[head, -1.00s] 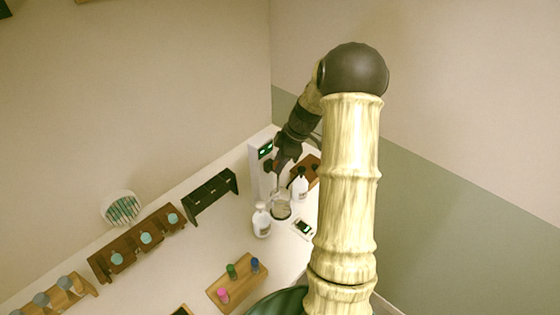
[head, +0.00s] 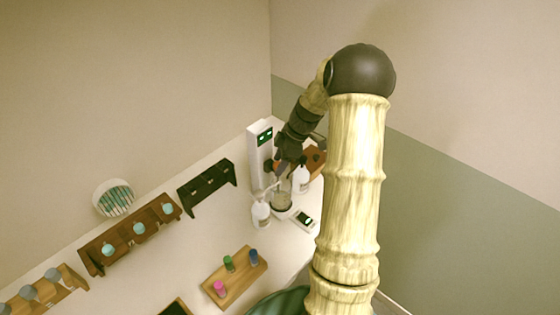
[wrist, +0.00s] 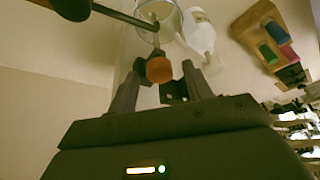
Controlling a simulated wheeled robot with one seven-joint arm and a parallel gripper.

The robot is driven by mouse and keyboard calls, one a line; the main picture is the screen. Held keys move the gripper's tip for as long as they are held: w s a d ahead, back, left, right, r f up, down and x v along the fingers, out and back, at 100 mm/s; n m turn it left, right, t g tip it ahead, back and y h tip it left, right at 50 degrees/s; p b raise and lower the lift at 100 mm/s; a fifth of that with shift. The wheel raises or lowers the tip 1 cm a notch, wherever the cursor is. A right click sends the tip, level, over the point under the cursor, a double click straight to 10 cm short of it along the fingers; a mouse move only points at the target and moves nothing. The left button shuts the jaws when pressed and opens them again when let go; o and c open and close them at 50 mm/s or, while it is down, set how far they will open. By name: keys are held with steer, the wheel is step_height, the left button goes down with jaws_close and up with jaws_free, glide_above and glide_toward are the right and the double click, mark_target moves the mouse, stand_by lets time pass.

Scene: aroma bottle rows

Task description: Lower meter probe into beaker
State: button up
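The meter probe (wrist: 158,68) has an orange head and a thin rod that reaches into the mouth of the clear beaker (wrist: 160,14). The beaker also shows in the head view (head: 281,202), on the table at the foot of the white meter (head: 262,160). A thin arm crosses the rod in the wrist view. My gripper (wrist: 164,66) has its two fingers on either side of the orange head, with a gap visible at the right finger. In the head view my gripper (head: 279,170) is just above the beaker. The probe's lower tip is hard to make out.
White bottles stand close on both sides of the beaker, left (head: 261,214) and right (head: 301,180). A small device with a green screen (head: 304,219) lies in front. A wooden rack (head: 235,278) with coloured caps is nearer; dark racks line the left side.

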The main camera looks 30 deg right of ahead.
steer(key=b+v, duration=0.3)
steer(key=v, duration=1.4)
steer(key=shift+r, duration=0.15)
steer(key=shift+s+d, duration=0.1)
steer(key=shift+b, duration=0.6)
steer(key=c, duration=0.7)
steer(key=shift+a+f+m+b, duration=0.25)
steer(key=shift+f+m+b, duration=0.1)
steer(key=shift+m+b, duration=0.25)
steer(key=c, duration=0.4)
steer(key=a+m+b, duration=0.1)
steer(key=b, duration=0.1)
steer(key=a+m+h+b, duration=0.1)
steer(key=m+b, duration=0.1)
steer(key=b, duration=0.1)
steer(key=a+m+h+b, duration=0.1)
steer(key=m+b, duration=0.1)
steer(key=b, duration=0.1)
steer(key=shift+a+f+t, duration=0.25)
steer(key=shift+f+t, duration=0.1)
steer(key=shift+t, duration=0.05)
steer(key=m+b, duration=0.1)
steer(key=a+r+m+h, duration=0.1)
steer(key=shift+s+a+m+b, duration=0.15)
steer(key=shift+s+m+b, duration=0.15)
steer(key=shift+m+b, duration=0.1)
